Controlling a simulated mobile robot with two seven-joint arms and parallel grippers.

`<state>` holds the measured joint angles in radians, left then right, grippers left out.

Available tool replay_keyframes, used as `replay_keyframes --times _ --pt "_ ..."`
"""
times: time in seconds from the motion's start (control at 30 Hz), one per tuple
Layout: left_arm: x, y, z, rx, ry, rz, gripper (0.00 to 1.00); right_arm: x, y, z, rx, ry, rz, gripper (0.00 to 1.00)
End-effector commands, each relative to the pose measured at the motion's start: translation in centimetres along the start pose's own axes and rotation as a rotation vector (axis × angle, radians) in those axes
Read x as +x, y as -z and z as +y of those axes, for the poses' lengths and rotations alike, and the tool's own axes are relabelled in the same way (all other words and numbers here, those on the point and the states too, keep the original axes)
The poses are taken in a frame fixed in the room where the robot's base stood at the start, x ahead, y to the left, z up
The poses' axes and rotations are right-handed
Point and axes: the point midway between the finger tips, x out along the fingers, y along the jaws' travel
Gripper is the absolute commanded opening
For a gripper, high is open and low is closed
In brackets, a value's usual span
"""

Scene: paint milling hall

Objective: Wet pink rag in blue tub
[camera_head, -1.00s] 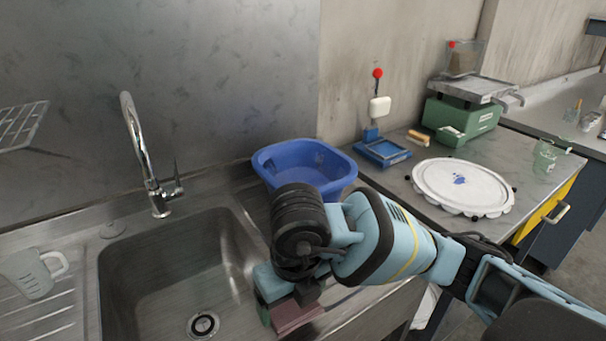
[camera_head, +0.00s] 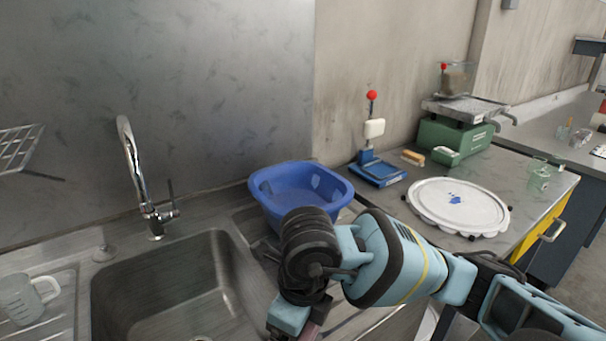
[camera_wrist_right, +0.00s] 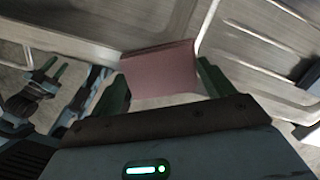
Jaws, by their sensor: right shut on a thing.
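The pink rag (camera_wrist_right: 160,72) is held between the two green fingers of my right gripper (camera_wrist_right: 165,85) in the right wrist view. A sliver of the rag (camera_head: 309,331) shows at the bottom edge of the head view, below my right wrist. The blue tub (camera_head: 300,188) stands behind the right gripper, on the counter between the sink and the wall. The rag is outside the tub. My arm hides the tub's front lower part; whether it holds water is unclear. My left gripper (camera_wrist_right: 52,72) shows small at the left of the right wrist view, its fingers apart and empty.
The sink basin (camera_head: 170,290) with a tall tap (camera_head: 135,175) is left of the tub. A clear jug (camera_head: 25,297) stands on the drainboard. Right of the tub are a blue stand (camera_head: 377,170), a white round lid (camera_head: 458,205) and a green scale (camera_head: 455,137).

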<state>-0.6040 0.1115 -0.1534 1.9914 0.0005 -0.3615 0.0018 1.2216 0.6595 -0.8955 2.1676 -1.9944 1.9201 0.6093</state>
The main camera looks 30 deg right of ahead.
Motion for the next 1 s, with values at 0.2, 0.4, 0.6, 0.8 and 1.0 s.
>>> replay_keyframes --times 0.2,0.4,0.6,0.8,1.0 --pt "0.0 0.0 0.0 0.000 0.000 0.001 0.34 0.3 0.8 -0.5 -0.406 -0.049 0.001 0.63" --pt "0.0 0.0 0.0 0.000 0.000 0.001 0.34 0.5 1.4 -0.9 -0.785 -0.095 0.000 0.63" --pt "0.0 0.1 0.0 0.000 0.000 0.001 0.34 0.8 2.2 -1.2 -1.169 -0.143 0.000 0.63" --pt "0.0 0.0 0.0 0.000 0.000 0.001 0.34 1.0 3.0 -1.6 -1.556 -0.189 0.002 0.63" --pt "0.0 0.0 0.0 0.000 0.000 0.001 0.34 1.1 3.8 -2.0 -1.952 -0.237 0.003 0.63"
